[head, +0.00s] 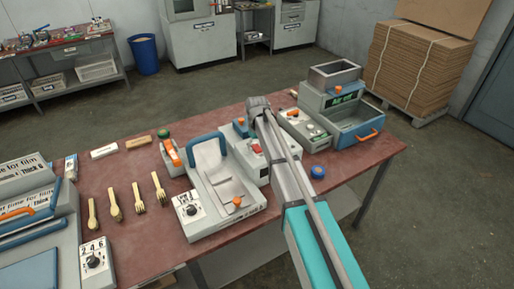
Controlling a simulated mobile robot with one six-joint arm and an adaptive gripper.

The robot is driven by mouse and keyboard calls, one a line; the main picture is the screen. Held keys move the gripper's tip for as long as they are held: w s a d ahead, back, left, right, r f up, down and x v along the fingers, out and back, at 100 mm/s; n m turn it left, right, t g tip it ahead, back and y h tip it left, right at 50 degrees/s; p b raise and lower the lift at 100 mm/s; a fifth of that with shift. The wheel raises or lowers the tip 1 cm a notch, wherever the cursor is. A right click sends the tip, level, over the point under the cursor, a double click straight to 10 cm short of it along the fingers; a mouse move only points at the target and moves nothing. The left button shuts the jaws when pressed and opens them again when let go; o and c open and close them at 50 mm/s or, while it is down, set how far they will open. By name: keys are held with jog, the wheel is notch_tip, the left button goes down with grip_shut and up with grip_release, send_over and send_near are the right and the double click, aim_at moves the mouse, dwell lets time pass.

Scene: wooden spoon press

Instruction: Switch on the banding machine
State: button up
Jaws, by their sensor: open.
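Several machines stand on the red-topped table; I cannot read which label names the banding machine. A grey machine (250,165) in the middle, with a red switch (257,149) and an orange knob (241,121), is partly hidden behind my arm. Right of it is a flat grey control unit (300,124) with an orange knob and small buttons. It sits against a grey machine with a lit green display (346,97) and an open tray (358,120). My arm reaches across the table from the bottom; my gripper's fingers do not show.
Film machines (30,215) fill the left. Cartons (415,65) stand behind right.

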grip_shut()
dwell(0.3)
jog(key=shift+w, duration=0.1)
jog(key=shift+w+a+g+h, duration=0.15)
jog(key=shift+g+h, duration=0.35)
jog(key=shift+g, duration=0.2)
jog(key=shift+f+g+h+b, duration=0.1)
jog(key=shift+g+h+b, duration=0.2)
jog(key=shift+g+b, duration=0.2)
jog(key=shift+g+h, duration=0.3)
jog(key=shift+g, duration=0.1)
grip_release()
